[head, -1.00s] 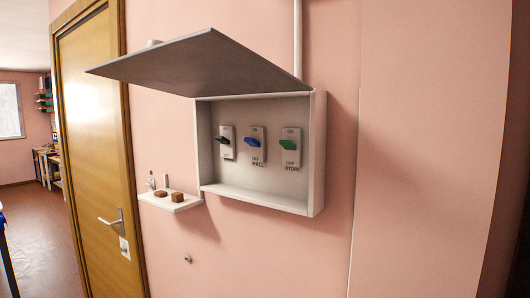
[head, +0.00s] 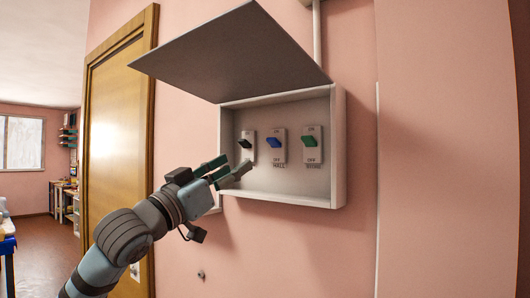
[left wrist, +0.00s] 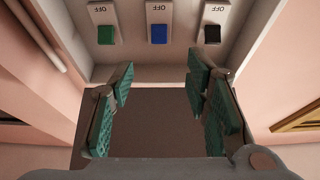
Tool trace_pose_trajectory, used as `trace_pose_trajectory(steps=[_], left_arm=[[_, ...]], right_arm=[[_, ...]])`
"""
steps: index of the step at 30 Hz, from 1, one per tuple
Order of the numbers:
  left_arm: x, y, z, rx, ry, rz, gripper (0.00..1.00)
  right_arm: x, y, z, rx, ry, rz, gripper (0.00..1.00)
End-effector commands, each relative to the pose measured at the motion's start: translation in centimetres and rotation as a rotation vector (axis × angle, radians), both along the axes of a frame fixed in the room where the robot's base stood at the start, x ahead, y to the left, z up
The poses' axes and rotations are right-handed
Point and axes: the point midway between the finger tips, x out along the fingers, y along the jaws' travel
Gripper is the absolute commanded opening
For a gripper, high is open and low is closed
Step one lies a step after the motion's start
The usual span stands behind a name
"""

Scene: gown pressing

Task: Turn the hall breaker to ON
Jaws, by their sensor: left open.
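The hall breaker is the middle switch in the wall box, a blue lever (head: 273,142) on a pale plate with "HALL" below. It also shows in the left wrist view (left wrist: 158,34), where the picture is upside down, beside an "OFF" mark. I cannot tell for sure which way the lever is set. My left gripper (head: 236,165) is open and empty at the lower left of the box opening, apart from the blue lever. Its two green-padded fingers (left wrist: 160,80) are spread wide in the left wrist view. My right gripper is not in view.
A black lever (head: 245,143) stands left of the blue one and a green lever (head: 309,141) right of it. The box lid (head: 235,50) is raised above. The box's rim (head: 338,150) stands out from the wall. A wooden door (head: 115,130) is at the left.

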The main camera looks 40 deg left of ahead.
Motion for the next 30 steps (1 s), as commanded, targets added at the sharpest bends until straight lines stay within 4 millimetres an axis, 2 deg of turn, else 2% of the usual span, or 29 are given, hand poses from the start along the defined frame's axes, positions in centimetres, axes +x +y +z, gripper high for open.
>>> trace_pose_trajectory(steps=[1, 6, 9, 13, 18, 24, 26, 30], left_arm=[[1.1, -0.1, 1.5, -0.005, 0.003, -0.005, 0.43], [5.9, 0.0, 3.8, -0.009, 0.001, -0.006, 0.43], [8.4, 0.1, 4.6, -0.007, 0.002, -0.003, 0.43], [10.6, 0.2, 5.1, -0.003, 0.001, 0.0, 0.43], [11.6, 0.2, 5.1, 0.001, 0.003, 0.002, 0.43], [11.6, 0.2, 4.9, 0.002, 0.003, 0.002, 0.43], [11.6, 0.2, 4.9, 0.002, 0.003, 0.002, 0.35], [11.6, 0.2, 4.9, 0.001, 0.003, 0.002, 0.13]], right_arm=[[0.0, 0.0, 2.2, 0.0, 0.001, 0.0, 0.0], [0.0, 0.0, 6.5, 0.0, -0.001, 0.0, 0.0], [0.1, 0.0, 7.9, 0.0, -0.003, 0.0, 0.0], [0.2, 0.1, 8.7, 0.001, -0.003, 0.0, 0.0], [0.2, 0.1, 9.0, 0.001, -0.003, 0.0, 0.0], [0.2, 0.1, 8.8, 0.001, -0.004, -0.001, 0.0], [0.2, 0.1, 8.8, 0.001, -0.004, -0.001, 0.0], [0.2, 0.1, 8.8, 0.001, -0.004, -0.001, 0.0]])
